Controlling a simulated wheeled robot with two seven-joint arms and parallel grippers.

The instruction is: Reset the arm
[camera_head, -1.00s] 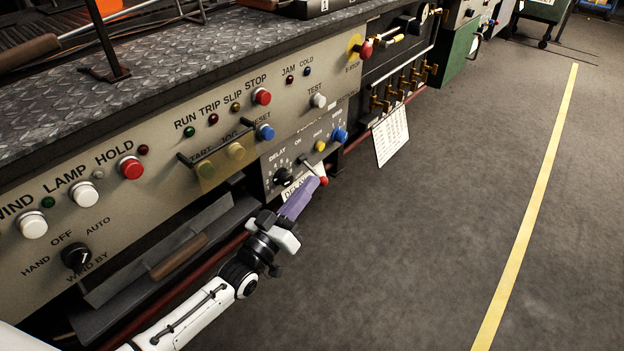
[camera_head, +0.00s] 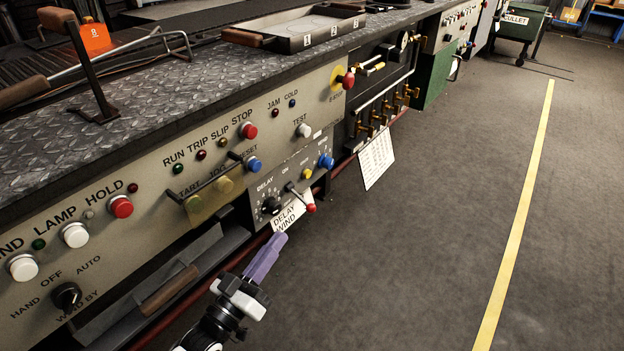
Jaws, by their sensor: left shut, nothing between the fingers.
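My left gripper (camera_head: 272,252) reaches in from the bottom of the head view, its purple fingers shut and empty. Its tips are below and left of a red-tipped lever (camera_head: 310,208), clear of it. The lever sticks out from a small grey sub-panel (camera_head: 263,188) and tilts down to the right. A white "DELAY WIND" tag (camera_head: 285,222) hangs just above my fingertips. A blue button (camera_head: 254,165) sits under the partly hidden "RESET" lettering on the main panel. My right gripper is not in view.
The beige panel (camera_head: 150,205) carries several buttons, lamps and a black selector (camera_head: 67,298). A tray with a wooden handle (camera_head: 170,290) juts out below it. A white sheet (camera_head: 377,160) hangs further right. The grey floor (camera_head: 410,250) on the right is clear, crossed by a yellow line.

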